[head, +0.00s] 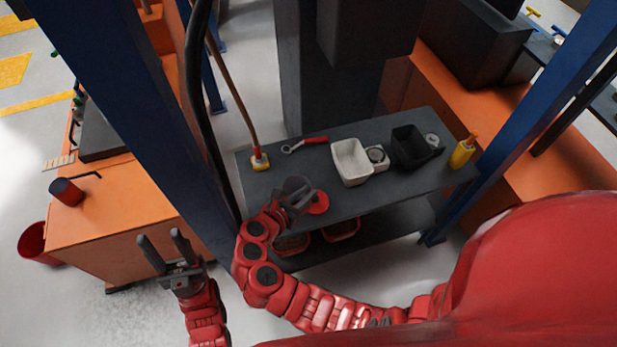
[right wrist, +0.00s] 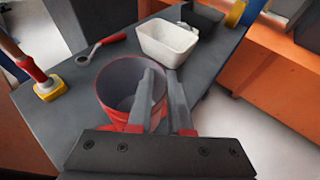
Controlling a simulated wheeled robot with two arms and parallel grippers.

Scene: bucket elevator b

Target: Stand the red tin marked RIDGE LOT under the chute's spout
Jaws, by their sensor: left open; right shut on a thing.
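A red tin (right wrist: 106,112) with a pale grey inside stands open side up in the right wrist view. Its marking cannot be read. In the head view this right gripper (head: 297,197) is over the front left part of the dark bench (head: 400,188), and largely covers the tin. A flat red round patch (head: 318,203) shows beside it. My left gripper (head: 165,252) is open and empty, left of the bench. I cannot make out the chute's spout.
A white bin (head: 351,163), a black bin (head: 408,146) and a yellow bottle (head: 462,152) stand on the bench to the right. A blue post (head: 150,100) rises at left.

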